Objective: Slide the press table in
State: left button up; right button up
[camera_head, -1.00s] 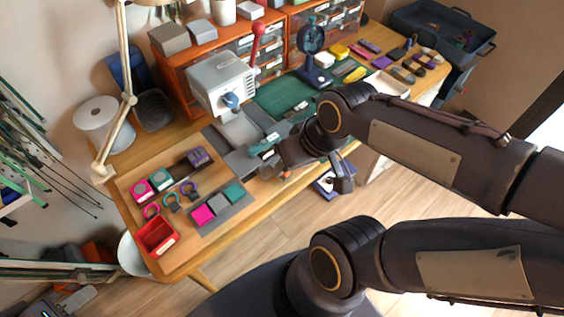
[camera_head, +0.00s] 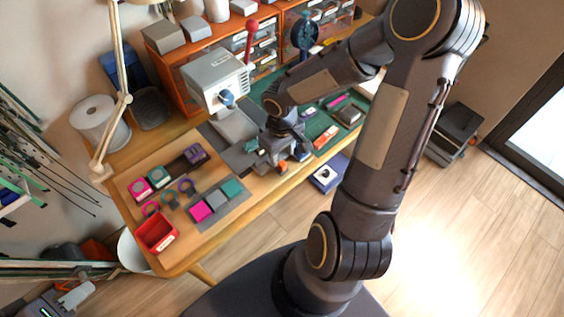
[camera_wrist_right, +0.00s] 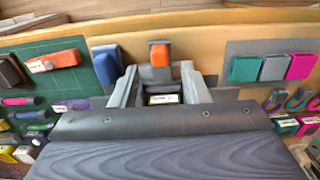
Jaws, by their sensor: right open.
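The grey press (camera_head: 212,76) with its red-knobbed lever (camera_head: 252,25) stands at the back of the workbench. A flat grey plate, which looks like the press table (camera_head: 236,126), reaches forward from under it. My right gripper (camera_head: 278,160) is low over the bench, in front of and to the right of this plate. In the right wrist view its grey fingers (camera_wrist_right: 160,78) are apart, with a small white label (camera_wrist_right: 163,99) visible between them. An orange block (camera_wrist_right: 160,54) lies just beyond the fingertips. Contact with anything is unclear. My left gripper is not in view.
Pink, grey and teal squares (camera_head: 217,200) lie on a grey mat at left, near a red bin (camera_head: 155,233). A green cutting mat (camera_head: 325,122) with tools lies at right, partly behind my arm. A blue piece (camera_wrist_right: 107,66) sits close beside the fingers. A lamp (camera_head: 127,100) stands at left.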

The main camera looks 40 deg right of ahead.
aim_at(282, 163)
notch_tip(282, 163, down, 5)
jog(key=shift+f+b, duration=0.15)
jog(key=shift+b, duration=0.2)
pick_arm(q)
jog(key=shift+f, duration=0.45)
